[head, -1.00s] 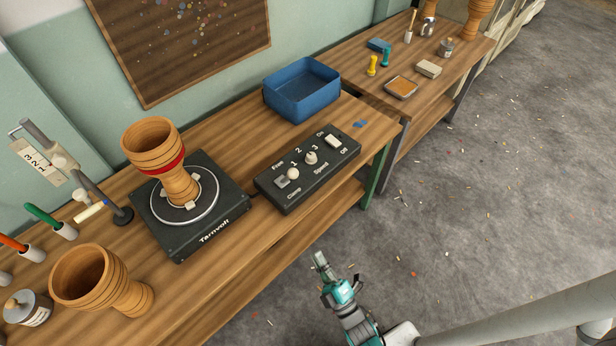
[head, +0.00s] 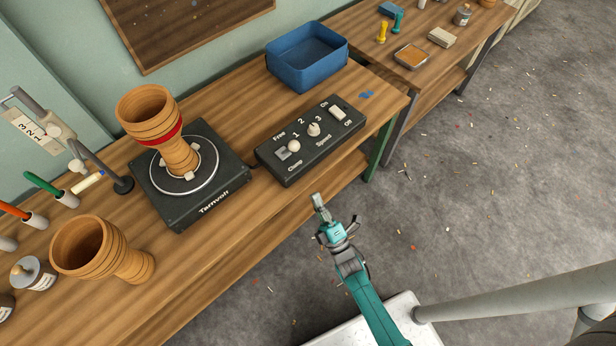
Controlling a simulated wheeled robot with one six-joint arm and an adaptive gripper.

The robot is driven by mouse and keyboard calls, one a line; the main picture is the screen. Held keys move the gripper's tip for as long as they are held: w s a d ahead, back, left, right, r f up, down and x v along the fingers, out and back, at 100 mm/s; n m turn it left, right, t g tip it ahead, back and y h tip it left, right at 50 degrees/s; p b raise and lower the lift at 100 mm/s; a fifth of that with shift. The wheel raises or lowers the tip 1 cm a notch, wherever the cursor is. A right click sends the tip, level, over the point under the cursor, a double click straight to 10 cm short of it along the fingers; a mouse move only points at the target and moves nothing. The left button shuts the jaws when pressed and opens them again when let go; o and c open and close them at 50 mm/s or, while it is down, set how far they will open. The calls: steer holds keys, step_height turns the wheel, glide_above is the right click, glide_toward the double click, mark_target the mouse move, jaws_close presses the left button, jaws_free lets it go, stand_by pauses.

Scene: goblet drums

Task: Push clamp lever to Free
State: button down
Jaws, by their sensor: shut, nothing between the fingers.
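A wooden goblet drum (head: 163,125) with a red band stands on the black Tarnvolt turntable (head: 190,176), held by small pale clamps. My gripper (head: 318,199) is shut and empty, in front of the bench edge, below and to the right of the lever, touching nothing.
A second goblet drum (head: 98,249) lies tilted at the front left. A blue bin (head: 307,58) stands behind the box. A stand with a numbered scale (head: 32,127) and colored-handled tools (head: 50,188) are at the left. The floor right of the bench is open.

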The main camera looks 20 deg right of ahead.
mark_target(284, 152)
steer(key=x, duration=1.3)
steer(key=shift+w+a, duration=0.1)
steer(key=shift+w+r+g, duration=0.15)
steer(key=shift+r+g, duration=0.1)
steer(key=shift+g, duration=0.15)
steer(key=shift+w+a+r+n+g, duration=0.15)
steer(key=shift+w+r+n+g, duration=0.25)
steer(key=shift+g, duration=0.2)
steer(key=shift+w+a+r+g, duration=0.15)
steer(key=shift+w+r+g, duration=0.3)
steer(key=shift+g, duration=0.15)
steer(key=shift+a+r+x, duration=0.1)
steer(key=shift+a+x, duration=0.1)
steer(key=shift+x, duration=0.7)
steer(key=shift+a+r+x, duration=0.15)
steer(key=shift+x, duration=0.75)
steer(key=shift+w+a+r, duration=0.1)
steer(key=shift+w+a, duration=0.2)
steer(key=shift+w, duration=0.5)
steer(key=shift+w+a, duration=0.25)
steer(key=shift+w, duration=0.55)
